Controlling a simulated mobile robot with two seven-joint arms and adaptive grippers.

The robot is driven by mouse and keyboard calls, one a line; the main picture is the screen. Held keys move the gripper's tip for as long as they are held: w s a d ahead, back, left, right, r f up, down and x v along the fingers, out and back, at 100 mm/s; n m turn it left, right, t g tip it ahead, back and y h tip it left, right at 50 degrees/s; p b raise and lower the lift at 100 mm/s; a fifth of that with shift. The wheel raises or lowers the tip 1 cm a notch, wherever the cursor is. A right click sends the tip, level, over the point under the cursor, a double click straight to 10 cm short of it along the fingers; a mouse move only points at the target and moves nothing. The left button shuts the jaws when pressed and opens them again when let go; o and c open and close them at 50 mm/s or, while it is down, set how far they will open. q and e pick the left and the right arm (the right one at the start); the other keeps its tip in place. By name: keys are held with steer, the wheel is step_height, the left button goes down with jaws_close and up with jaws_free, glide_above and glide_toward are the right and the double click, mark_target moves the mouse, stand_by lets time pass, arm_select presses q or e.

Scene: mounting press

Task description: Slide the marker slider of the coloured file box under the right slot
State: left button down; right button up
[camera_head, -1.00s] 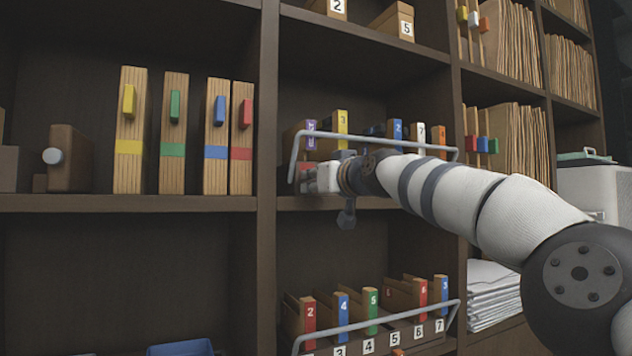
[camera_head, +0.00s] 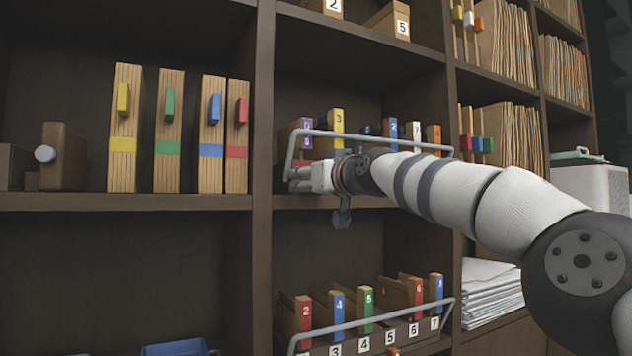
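One file box with coloured files stands in the middle bay, behind a grey rail (camera_head: 400,143). It holds purple (camera_head: 306,134), yellow (camera_head: 338,128), blue, white and orange numbered files. My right gripper (camera_head: 296,180) is at the left front of this box, below the rail; its arm hides most of the box's front, and no slider shows there. The fingers are small and partly hidden, so I cannot tell their opening. A second file box (camera_head: 378,341) sits on the lower shelf, with numbered slot labels and a small orange piece (camera_head: 393,351) under them, cut by the picture edge. My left gripper is not in view.
A thick upright post (camera_head: 262,200) stands close left of my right gripper. Wooden binders with coloured tabs (camera_head: 123,140) stand on the left shelf. Folders (camera_head: 515,130) fill the right bay. A stack of paper (camera_head: 490,295) lies below my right arm.

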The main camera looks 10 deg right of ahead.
steer(key=v, duration=0.7)
steer(key=shift+s, duration=0.1)
